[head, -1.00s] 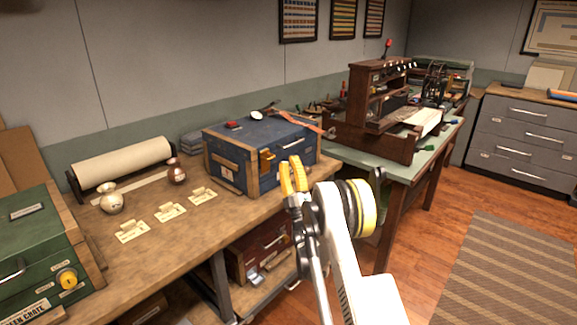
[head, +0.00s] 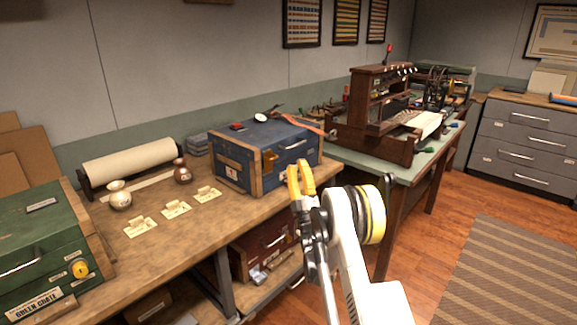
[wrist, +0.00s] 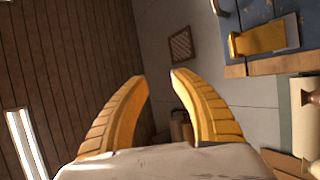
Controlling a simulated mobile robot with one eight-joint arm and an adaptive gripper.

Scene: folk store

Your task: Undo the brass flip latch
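A brass flip latch (head: 269,160) sits on the front of a blue wooden crate (head: 234,152) on the workbench. In the wrist view, the brass latch (wrist: 260,38) lies at the upper right on the blue crate (wrist: 258,10), which appears tilted. My gripper (head: 301,180) has two yellow fingers and is in front of the crate, right of the latch in the head view. In the wrist view, my gripper (wrist: 158,76) has its fingertips apart with nothing between them. It does not touch the latch.
The workbench (head: 150,256) also holds a green crate (head: 40,235), a paper roll (head: 130,162), two small pots and several cream cards (head: 176,208). A wooden machine (head: 375,120) stands on the green-topped table at right. The floor at right is open.

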